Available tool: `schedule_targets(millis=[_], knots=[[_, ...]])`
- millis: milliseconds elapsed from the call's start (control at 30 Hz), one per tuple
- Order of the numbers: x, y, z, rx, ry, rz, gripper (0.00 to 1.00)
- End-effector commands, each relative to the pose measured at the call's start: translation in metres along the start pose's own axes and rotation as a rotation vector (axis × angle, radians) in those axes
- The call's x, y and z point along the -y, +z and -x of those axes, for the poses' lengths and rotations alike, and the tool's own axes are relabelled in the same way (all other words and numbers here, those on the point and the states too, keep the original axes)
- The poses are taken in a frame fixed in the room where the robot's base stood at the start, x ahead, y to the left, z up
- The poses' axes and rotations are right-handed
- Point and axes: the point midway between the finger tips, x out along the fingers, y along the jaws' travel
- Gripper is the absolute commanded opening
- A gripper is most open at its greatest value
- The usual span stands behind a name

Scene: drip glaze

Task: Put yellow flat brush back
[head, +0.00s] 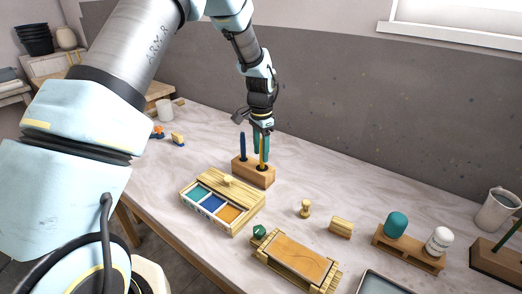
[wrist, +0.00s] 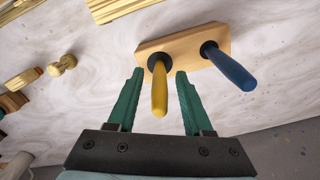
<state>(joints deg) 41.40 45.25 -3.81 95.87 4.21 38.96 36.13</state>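The yellow flat brush (head: 262,152) stands upright in the right hole of a wooden block (head: 253,176) on the table. Its yellow handle (wrist: 159,92) points toward the camera in the wrist view, and its base sits at the block's dark hole. My gripper (wrist: 159,74) is open with its two green fingers on either side of the handle, with a visible gap on both sides. In the head view my gripper (head: 261,146) is just above the block. The brush's lower end is hidden in the block.
A blue-handled brush (head: 242,147) stands in the block's other hole. A wooden paint box (head: 240,208) with coloured pans is in front. A small wooden knob (head: 305,208), a wooden piece (head: 341,228), a jar rack (head: 407,251) and a mug (head: 497,208) are to the right.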

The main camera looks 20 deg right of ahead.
Motion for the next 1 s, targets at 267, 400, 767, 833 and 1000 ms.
schedule_targets(millis=[267, 400, 767, 833, 1000], knots=[[0.000, 0.000, 0.003, 0.000, 0.000, 0.000, 0.52], [0.001, -0.001, 0.015, -0.003, -0.002, 0.000, 0.52], [0.001, -0.001, 0.087, -0.004, -0.003, 0.000, 0.52], [0.001, -0.001, 0.099, -0.003, -0.002, 0.000, 0.52], [0.000, -0.001, 0.118, -0.002, -0.001, 0.000, 0.52]])
